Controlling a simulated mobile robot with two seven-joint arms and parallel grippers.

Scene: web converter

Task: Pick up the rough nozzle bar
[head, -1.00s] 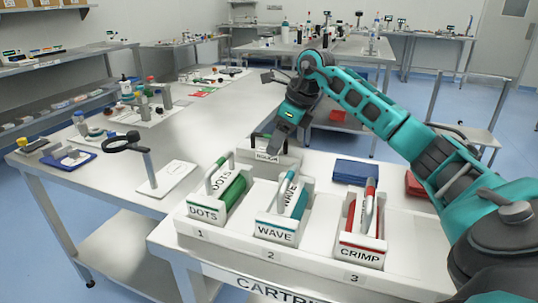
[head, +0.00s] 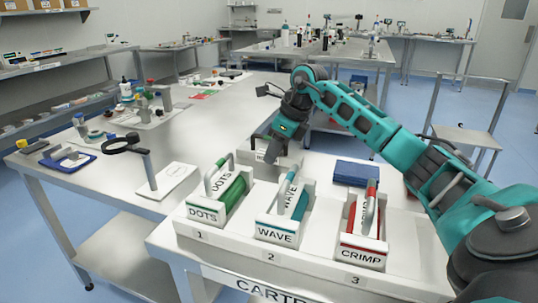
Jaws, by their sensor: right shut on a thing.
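The rough nozzle bar (head: 258,157) is a white holder at the back of the cartridge tray, behind the WAVE cartridge. Its label is mostly hidden by my right gripper (head: 271,157). My right gripper reaches down from above and is shut on the rough nozzle bar; the fingers' exact grip on its handle is hard to see. My left gripper is not in view.
The DOTS cartridge (head: 206,213), WAVE cartridge (head: 275,234) and CRIMP cartridge (head: 361,255) stand in front in the white tray (head: 315,266). A blue box (head: 356,172) lies to the right. A magnifier stand (head: 124,143) is on the steel table to the left.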

